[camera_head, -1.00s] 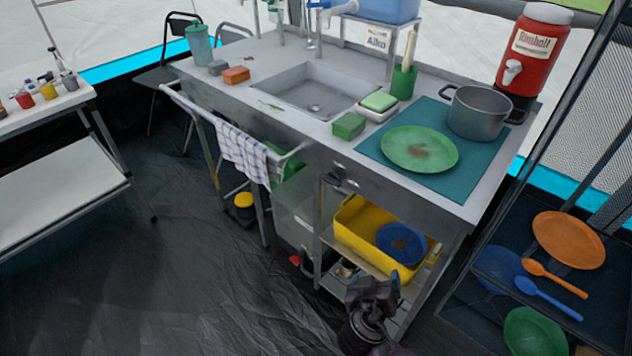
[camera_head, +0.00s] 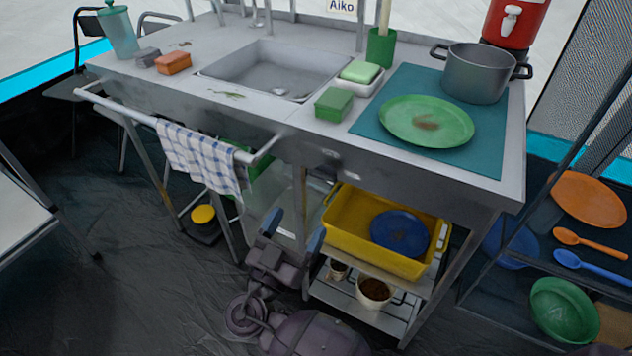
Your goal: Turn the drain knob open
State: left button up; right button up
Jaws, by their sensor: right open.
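My right gripper (camera_head: 293,232) is low in front of the sink unit. Its two blue-tipped fingers are apart, with nothing seen between them. A small grey fitting (camera_head: 330,154) sits on the front panel of the counter, above and to the right of the gripper and apart from it. It may be the drain knob, but it is too small to tell its setting. The sink basin (camera_head: 262,72) is set in the counter top, with its drain at the bottom. My left gripper is not in view.
A towel rail with a checked towel (camera_head: 200,158) juts out left of the gripper. A yellow crate (camera_head: 345,215) with a blue plate (camera_head: 400,233) stands on the shelf to the right. A green plate (camera_head: 427,120) and a pot (camera_head: 478,72) stand on the counter.

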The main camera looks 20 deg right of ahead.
aim_at(326, 173)
jog(key=x, duration=0.9)
jog(key=shift+d, duration=0.2)
jog(key=shift+w, duration=0.15)
jog(key=c, duration=0.9)
